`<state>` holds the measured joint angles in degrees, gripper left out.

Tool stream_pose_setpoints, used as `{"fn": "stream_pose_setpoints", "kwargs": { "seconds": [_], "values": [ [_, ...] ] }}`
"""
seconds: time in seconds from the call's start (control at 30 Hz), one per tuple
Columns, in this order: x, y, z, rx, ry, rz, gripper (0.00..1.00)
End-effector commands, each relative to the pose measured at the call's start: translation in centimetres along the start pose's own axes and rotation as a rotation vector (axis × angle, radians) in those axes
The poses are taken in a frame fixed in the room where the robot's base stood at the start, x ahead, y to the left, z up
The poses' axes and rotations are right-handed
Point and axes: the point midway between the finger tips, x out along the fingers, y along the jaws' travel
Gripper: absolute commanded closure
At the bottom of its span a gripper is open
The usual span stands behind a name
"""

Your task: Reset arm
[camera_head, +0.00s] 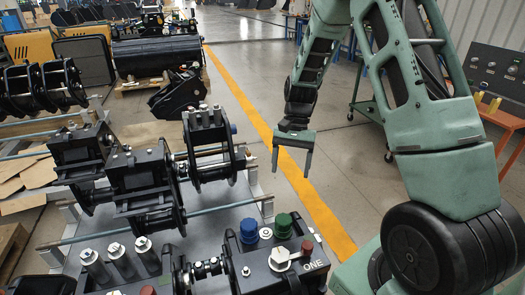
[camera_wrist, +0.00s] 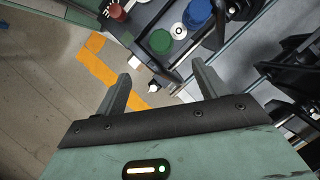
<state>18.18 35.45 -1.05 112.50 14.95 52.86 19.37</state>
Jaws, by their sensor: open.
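My gripper (camera_head: 292,160) is open and empty. In the head view it hangs with its fingers pointing down, over the floor near the yellow line, to the right of the coupler rack. In the wrist view the two fingers of my gripper (camera_wrist: 165,92) stand wide apart with nothing between them. My green arm (camera_head: 425,110) rises on the right and reaches over to the gripper. The nearest coupler (camera_head: 275,268) is black, with a blue cap (camera_head: 249,230), a green cap (camera_head: 283,225) and a red cap. These caps also show at the top of the wrist view.
Several black couplers (camera_head: 145,185) stand on a grey rack (camera_head: 215,225) at left and front. A control panel (camera_head: 497,70) stands at the right, with a green trolley behind my arm. The floor around the yellow line (camera_head: 255,115) is clear.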

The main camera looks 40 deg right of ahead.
Motion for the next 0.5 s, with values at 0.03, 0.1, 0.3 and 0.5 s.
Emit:
{"fn": "stream_pose_setpoints", "kwargs": {
  "seconds": [0.03,0.1,0.3,0.5],
  "values": [
    [0.0,0.0,0.0,0.000,0.000,0.000,0.29],
    [0.0,0.0,0.0,0.000,0.000,0.000,0.29],
    [-0.1,-1.0,1.3,-0.048,0.009,0.005,0.29],
    [-0.5,-5.2,9.6,-0.344,0.065,0.041,0.29]
  ]
}}
